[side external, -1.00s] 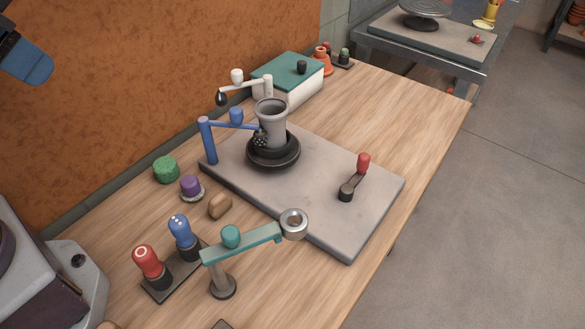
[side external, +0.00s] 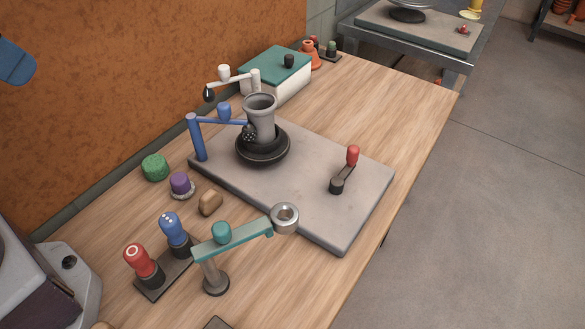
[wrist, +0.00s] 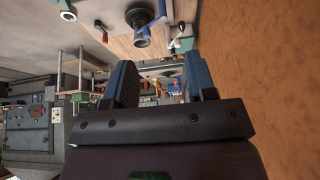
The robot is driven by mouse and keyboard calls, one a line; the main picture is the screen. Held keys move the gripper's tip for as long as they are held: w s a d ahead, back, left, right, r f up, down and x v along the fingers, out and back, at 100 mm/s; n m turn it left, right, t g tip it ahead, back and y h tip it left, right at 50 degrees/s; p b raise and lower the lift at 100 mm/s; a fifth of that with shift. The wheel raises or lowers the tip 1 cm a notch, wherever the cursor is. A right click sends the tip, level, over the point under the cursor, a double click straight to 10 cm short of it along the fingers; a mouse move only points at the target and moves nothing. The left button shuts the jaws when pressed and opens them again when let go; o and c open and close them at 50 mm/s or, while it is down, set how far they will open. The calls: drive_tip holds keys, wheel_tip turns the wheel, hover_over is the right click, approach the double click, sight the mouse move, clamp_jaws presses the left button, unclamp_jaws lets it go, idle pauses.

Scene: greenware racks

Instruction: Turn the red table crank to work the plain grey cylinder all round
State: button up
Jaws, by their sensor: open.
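The plain grey cylinder (side external: 260,122), with a flared rim, stands upright on a black round turntable (side external: 263,157) on a grey slab. The red table crank (side external: 352,156) has an upright red knob on a short dark arm, at the slab's right part. A blue arm (side external: 222,122) reaches to the cylinder with a dark textured roller (side external: 248,133) at its side; I cannot tell if they touch. My gripper (wrist: 160,78) is open and empty in the wrist view, away from the slab. Only a blue piece of it (side external: 14,60) shows at the side view's upper left.
A teal arm with a metal ring (side external: 285,217) stands at the slab's front edge. Red (side external: 138,260) and blue (side external: 171,229) stamps stand front left. A white arm (side external: 232,80) with a black tip and a teal-lidded box (side external: 275,72) are behind the cylinder. The slab around the crank is clear.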

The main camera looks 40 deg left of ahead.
drive_tip(key=shift+w+f, duration=0.1)
drive_tip(key=shift+f, duration=0.1)
drive_tip(key=c, duration=0.6)
drive_tip(key=shift+w+d+f+g, duration=0.2)
drive_tip(key=shift+w+f+g, duration=0.2)
drive_tip(key=shift+f, duration=0.15)
drive_tip(key=shift+w+d+f+g, duration=0.25)
drive_tip(key=shift+f+g, duration=0.15)
drive_tip(key=shift+f, duration=0.15)
clamp_jaws()
drive_tip(key=n+t+h, duration=0.1)
drive_tip(key=t+h, duration=0.1)
drive_tip(key=h, duration=0.3)
hover_over(332, 169)
wheel_tip(332, 169, down, 26)
drive_tip(key=shift+r, duration=0.15)
